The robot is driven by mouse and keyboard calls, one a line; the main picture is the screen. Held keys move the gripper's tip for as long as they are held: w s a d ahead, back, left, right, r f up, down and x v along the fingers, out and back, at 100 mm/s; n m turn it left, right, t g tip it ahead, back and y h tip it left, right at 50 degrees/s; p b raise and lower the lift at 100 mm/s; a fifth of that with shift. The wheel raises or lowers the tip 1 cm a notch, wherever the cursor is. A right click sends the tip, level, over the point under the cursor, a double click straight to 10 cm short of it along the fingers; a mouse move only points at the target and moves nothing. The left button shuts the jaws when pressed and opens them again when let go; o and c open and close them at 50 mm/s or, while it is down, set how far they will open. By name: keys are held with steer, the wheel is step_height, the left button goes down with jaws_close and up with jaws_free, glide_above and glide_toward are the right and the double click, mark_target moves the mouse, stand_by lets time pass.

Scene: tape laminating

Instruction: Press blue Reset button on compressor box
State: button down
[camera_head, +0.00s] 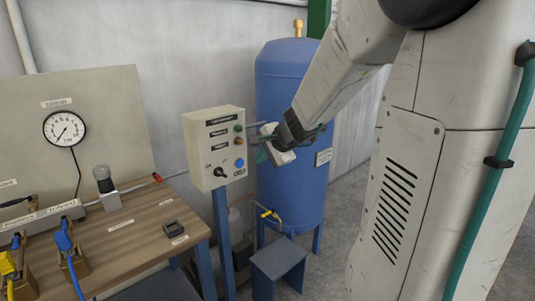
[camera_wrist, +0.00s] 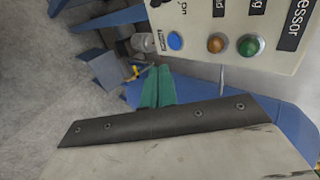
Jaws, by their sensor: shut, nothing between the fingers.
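The compressor box (camera_head: 203,152) is a pale control box on a blue post, left of my gripper (camera_head: 262,156) in the head view. Its blue button (camera_head: 239,163) is low on the front face, beside a black knob (camera_head: 220,172). In the wrist view, the box (camera_wrist: 285,62) appears upside down at the top right, with the blue button (camera_wrist: 175,41) at its left part. My gripper's green fingers (camera_wrist: 157,72) are shut together and empty. Their tips appear just below the button in that picture, apart from it; the exact depth gap is hard to tell.
Orange (camera_wrist: 216,43) and green (camera_wrist: 250,46) indicators sit beside the blue button. A blue tank (camera_head: 285,75) stands behind my arm. A wooden workbench (camera_head: 150,225) with a gauge panel (camera_head: 100,95) is at the left. A small blue stand (camera_head: 278,262) is below.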

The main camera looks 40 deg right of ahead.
steer(key=shift+v, duration=1.55)
steer(key=shift+a, duration=0.1)
steer(key=s+a+f+n+g+y, duration=0.25)
steer(key=s+a+n+g, duration=0.35)
steer(key=s+a+n, duration=0.5)
steer(key=s+a+r+n+g+h, duration=0.1)
steer(key=s+a+n, duration=0.2)
steer(key=s, duration=0.4)
steer(key=s+a+r+n+g+h, duration=0.1)
steer(key=s+a+n+h, duration=0.1)
steer(key=s+a, duration=0.3)
steer(key=s+n, duration=0.1)
steer(key=s, duration=0.2)
steer(key=shift+s+r+n, duration=0.15)
steer(key=shift+r+n, duration=0.05)
steer(key=shift+n, duration=0.1)
